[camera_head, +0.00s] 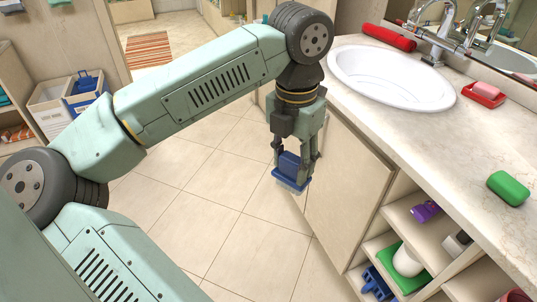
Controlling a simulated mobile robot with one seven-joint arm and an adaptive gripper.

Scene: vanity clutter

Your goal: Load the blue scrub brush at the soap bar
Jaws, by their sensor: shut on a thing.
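My gripper (295,158) points down in front of the vanity cabinet, left of the counter edge. It is shut on the blue scrub brush (290,171), whose lighter blue underside faces down. The brush hangs in the air over the floor side of the cabinet. A pink soap bar (487,89) sits in a red dish (482,97) on the counter, right of the sink. A green rounded block (508,188), perhaps also a soap bar, lies on the bare counter nearer the right edge. The brush is apart from both.
The counter (450,150) has free room between sink (391,77) and green block. A red roll (389,37) lies behind the sink by the faucet (435,30). Open shelves below hold a purple item (425,212), a white cylinder (407,260) and a blue item (376,284). Bins (52,107) stand left.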

